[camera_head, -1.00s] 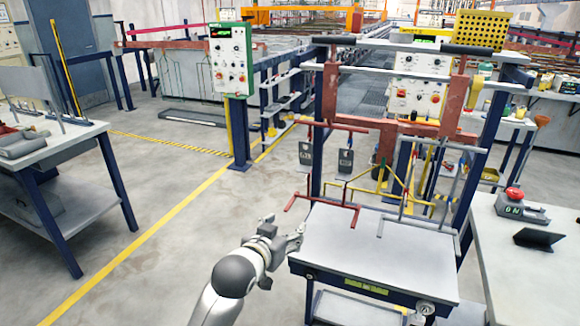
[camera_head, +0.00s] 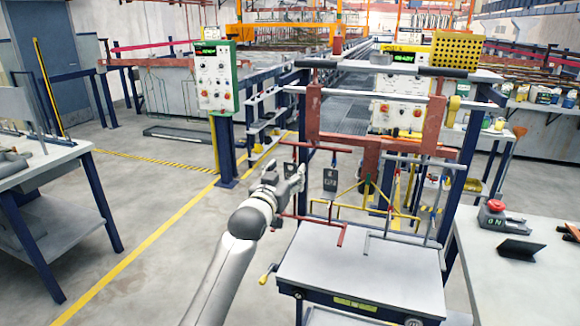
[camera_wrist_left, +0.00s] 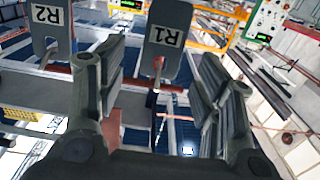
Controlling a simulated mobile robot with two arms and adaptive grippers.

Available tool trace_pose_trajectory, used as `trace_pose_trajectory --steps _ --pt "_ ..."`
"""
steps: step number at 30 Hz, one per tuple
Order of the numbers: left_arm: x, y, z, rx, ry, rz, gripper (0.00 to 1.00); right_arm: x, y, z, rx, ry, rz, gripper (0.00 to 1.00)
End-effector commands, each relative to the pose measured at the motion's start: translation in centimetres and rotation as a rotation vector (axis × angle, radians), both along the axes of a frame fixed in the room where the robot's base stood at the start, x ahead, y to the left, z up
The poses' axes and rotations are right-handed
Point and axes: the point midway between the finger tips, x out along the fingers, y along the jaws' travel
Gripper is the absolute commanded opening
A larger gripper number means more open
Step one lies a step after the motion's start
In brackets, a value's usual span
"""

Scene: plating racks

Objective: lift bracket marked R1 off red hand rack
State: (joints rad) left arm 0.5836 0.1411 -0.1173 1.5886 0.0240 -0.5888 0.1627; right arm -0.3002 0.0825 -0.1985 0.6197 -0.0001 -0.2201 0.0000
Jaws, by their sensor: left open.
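The bracket marked R1 (camera_wrist_left: 166,38) is a grey plate with a slot, in the left wrist view between and beyond the fingers of my left gripper (camera_wrist_left: 160,78). In the head view the left gripper (camera_head: 286,178) is open in front of R1 and partly hides it. I see no finger closed on it. The bracket marked R2 (camera_wrist_left: 48,24) hangs beside it; it also shows in the head view (camera_head: 330,181), right of the gripper. The red hand rack (camera_head: 330,148) has an upper bar carrying the brackets and a lower red frame above the grey table. My right gripper is out of view.
The grey table (camera_head: 360,275) stands below the rack, with a grey rack (camera_head: 400,240) at its right. Yellow rods (camera_head: 375,210) stand behind. A side table (camera_head: 510,260) with a red button is at right. Open floor (camera_head: 150,210) lies to the left.

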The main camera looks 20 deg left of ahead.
Motion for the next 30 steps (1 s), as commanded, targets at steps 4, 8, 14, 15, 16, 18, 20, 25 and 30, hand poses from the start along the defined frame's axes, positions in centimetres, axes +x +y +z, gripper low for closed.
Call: trace_pose_trajectory --steps 4,8,14,15,16,18,20,25,30 --pt "1.8 0.0 0.1 0.0 0.001 0.0 0.61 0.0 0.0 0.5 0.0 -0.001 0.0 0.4" --pt "2.8 -0.1 0.1 0.001 0.0 0.0 0.61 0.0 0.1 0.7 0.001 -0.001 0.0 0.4" --pt "3.6 -0.1 0.0 0.001 0.0 0.0 0.61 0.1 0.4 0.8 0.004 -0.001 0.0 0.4" --pt "3.6 -0.1 0.0 0.001 -0.001 0.0 0.61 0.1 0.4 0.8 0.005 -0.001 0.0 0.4" --pt "3.6 -0.1 0.0 0.001 -0.001 0.0 0.61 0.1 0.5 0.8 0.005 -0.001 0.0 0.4" --pt "3.6 -0.1 0.0 0.001 -0.001 0.0 0.61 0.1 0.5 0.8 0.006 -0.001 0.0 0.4" --pt "3.6 -0.1 0.0 0.001 -0.001 0.0 0.61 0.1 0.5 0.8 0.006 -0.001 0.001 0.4" --pt "3.6 -0.1 0.0 0.001 0.0 0.0 0.5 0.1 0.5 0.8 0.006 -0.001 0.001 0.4" --pt "3.6 -0.1 0.0 0.001 0.0 0.0 0.29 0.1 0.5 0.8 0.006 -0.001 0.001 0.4"
